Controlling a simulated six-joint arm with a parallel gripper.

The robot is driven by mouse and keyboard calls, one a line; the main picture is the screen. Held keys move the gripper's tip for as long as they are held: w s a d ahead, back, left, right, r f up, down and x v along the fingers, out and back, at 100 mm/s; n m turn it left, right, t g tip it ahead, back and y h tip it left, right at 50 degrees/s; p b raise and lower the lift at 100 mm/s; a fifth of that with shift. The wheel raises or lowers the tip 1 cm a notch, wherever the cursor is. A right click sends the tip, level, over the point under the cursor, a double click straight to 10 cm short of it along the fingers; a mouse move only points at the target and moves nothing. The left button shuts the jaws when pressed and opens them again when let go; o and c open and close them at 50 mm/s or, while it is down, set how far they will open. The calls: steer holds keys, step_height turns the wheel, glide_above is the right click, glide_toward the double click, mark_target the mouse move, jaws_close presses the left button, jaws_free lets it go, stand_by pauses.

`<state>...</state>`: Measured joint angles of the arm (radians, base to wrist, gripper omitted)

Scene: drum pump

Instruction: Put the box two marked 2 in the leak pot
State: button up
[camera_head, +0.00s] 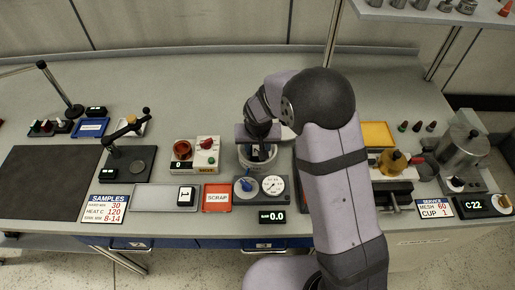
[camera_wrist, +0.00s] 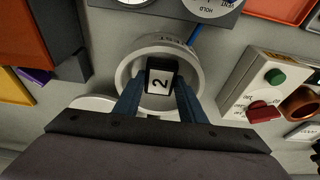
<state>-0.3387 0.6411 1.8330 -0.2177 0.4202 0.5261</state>
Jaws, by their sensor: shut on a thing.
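The box marked 2 (camera_wrist: 160,80) is black with a white face and sits between the two blue fingers of my gripper (camera_wrist: 159,98) in the wrist view. The leak pot (camera_wrist: 128,72) is a pale round pot directly beneath, and its rim surrounds the box in that view. In the head view the pot (camera_head: 258,163) is partly hidden under my gripper (camera_head: 259,142), and the box cannot be made out there. The depth of the box relative to the rim is hard to tell.
A box marked 1 (camera_head: 186,196) lies on a grey plate left of the red SCRAP tray (camera_head: 217,197). A gauge panel (camera_head: 260,190) stands in front of the pot. A switch unit with a red knob (camera_head: 206,144) is to the left. A yellow tray (camera_head: 378,134) is behind my arm at right.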

steer(key=shift+f, duration=0.1)
stand_by(0.5)
stand_by(0.3)
steer(key=o, duration=1.5)
steer(key=shift+c, duration=0.2)
steer(key=shift+w+r+p, duration=0.1)
steer(key=shift+r+p, duration=0.25)
steer(key=shift+r, duration=0.2)
steer(key=shift+r+p, duration=2.45)
steer(key=shift+r, duration=1)
